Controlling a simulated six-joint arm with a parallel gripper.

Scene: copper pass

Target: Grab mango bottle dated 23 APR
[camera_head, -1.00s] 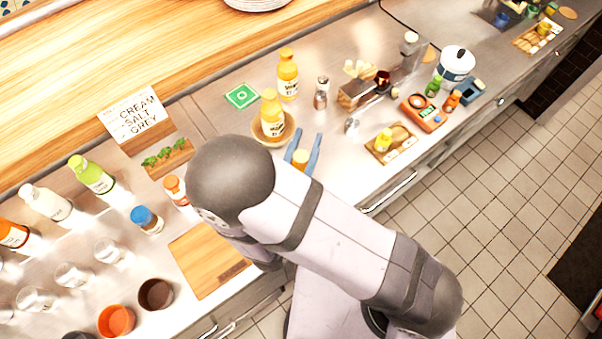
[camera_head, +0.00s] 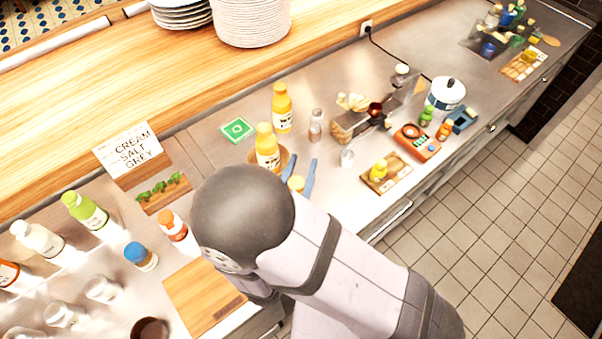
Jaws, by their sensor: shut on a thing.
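My gripper (camera_head: 299,178), with blue fingers, is shut on a bottle with a yellow-orange top (camera_head: 296,183) at the front of the steel counter. My own arm hides most of this bottle, and its label does not show. One yellow mango-coloured bottle (camera_head: 267,148) stands upright in a wooden bowl (camera_head: 288,158), just behind my gripper. Another yellow bottle (camera_head: 282,110) stands upright on the counter farther back. Both have white labels with dark print, too small to read a date.
Left are a cutting board (camera_head: 203,297), an orange-capped bottle (camera_head: 173,226), a blue-capped jar (camera_head: 141,256), a green bottle (camera_head: 86,212) and a sign (camera_head: 130,149). Right are a shaker (camera_head: 316,125), a small glass (camera_head: 347,158), a board with a small bottle (camera_head: 392,181) and a red scale (camera_head: 416,143).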

